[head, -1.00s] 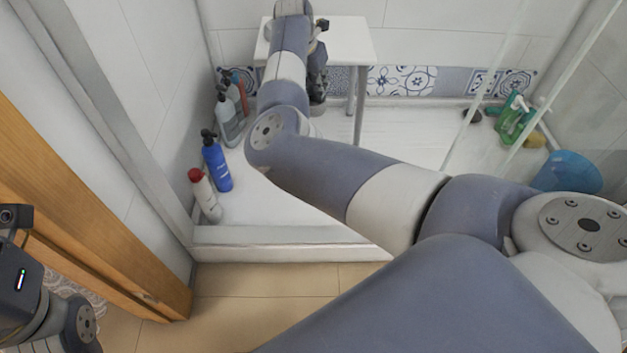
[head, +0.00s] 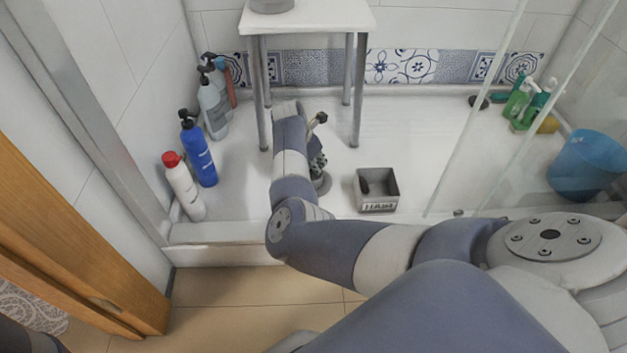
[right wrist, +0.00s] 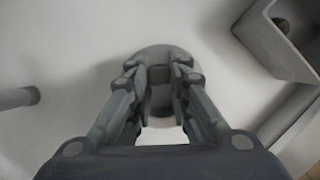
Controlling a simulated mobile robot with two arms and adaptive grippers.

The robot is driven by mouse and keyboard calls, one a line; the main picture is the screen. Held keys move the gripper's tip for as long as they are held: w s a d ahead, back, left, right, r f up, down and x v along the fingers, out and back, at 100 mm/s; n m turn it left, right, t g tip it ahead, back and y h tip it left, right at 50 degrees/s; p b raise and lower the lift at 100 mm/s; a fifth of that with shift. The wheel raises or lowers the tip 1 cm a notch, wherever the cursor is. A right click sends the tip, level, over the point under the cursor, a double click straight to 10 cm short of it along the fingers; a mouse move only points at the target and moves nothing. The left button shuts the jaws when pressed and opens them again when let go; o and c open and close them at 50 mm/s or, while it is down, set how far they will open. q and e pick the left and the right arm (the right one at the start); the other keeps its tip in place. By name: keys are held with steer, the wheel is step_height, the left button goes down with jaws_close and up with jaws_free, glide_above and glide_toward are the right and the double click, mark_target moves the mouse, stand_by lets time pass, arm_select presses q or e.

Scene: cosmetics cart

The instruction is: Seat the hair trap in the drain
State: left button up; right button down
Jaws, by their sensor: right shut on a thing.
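My right gripper (head: 319,168) reaches down low over the white shower floor, between the stool and the grey box. In the right wrist view my right gripper (right wrist: 163,85) has its fingers closed around a small grey piece, taken as the hair trap (right wrist: 160,75). A round grey rim shows at the fingertips; I cannot tell whether it belongs to the trap or to the drain below. In the head view a grey round part (head: 323,183) shows under the fingers, at or just above the floor. The drain opening itself is hidden. My left gripper is out of view.
A grey open box (head: 377,206) with a label and something dark inside stands right of the gripper. A white stool (head: 310,17) stands behind. Bottles (head: 198,150) line the left wall. A blue bucket (head: 585,165) and green bottles (head: 525,105) are at right, beyond glass.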

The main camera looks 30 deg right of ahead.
mark_target(315, 178)
steer(key=shift+f+b, duration=1.65)
steer(key=shift+f, duration=0.7)
steer(key=shift+f, duration=0.2)
steer(key=c, duration=1.8)
jaws_free()
